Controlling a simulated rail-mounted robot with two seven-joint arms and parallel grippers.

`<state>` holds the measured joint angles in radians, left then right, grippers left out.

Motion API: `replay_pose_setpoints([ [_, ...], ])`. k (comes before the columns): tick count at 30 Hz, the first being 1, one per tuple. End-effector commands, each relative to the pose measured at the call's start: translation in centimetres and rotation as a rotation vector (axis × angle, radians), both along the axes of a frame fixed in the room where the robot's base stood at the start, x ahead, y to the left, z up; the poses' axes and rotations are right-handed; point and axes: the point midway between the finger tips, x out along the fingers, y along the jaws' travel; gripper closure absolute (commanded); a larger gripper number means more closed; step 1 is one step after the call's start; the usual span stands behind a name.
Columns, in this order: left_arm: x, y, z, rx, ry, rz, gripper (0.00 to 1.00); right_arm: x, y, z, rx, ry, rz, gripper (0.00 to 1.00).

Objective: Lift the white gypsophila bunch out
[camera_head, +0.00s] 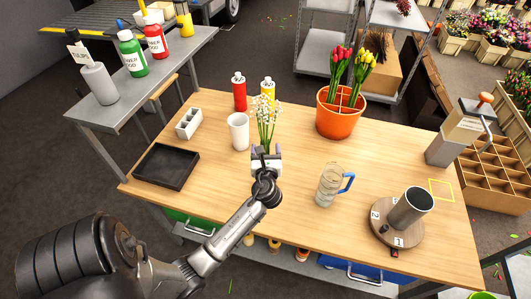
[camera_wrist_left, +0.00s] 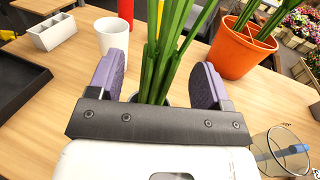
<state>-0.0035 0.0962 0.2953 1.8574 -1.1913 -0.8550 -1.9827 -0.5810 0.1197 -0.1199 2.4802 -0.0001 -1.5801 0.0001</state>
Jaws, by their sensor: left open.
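The white gypsophila bunch (camera_head: 265,108) stands upright near the middle of the table, with small white heads on green stems. Its stems (camera_wrist_left: 168,55) fill the middle of the left wrist view. My left gripper (camera_head: 265,153) is open at the lower stems. Its two purple-padded fingers (camera_wrist_left: 158,78) stand on either side of the stems, with a gap on each side. The stems go down into a greyish round container, mostly hidden behind the gripper body. My right gripper is not in view.
A white cup (camera_head: 238,132) stands just left of the bunch. An orange pot (camera_head: 340,115) with red and yellow tulips is behind right. A glass jug (camera_head: 328,186) is to the right, a black tray (camera_head: 165,167) to the left. Red and yellow bottles stand behind.

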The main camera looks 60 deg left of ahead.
Motion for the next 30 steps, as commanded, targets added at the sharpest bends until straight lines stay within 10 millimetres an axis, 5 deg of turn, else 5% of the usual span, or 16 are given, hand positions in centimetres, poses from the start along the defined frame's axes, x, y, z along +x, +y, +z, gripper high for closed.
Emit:
replay_pose_setpoints([
  [15, 1.0, 1.9, 0.0, -0.001, 0.0, -0.001, 0.29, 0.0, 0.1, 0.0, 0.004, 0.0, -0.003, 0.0],
  [30, 1.0, 1.9, 0.0, -0.001, 0.0, -0.001, 0.77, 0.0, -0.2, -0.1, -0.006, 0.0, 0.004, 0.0],
])
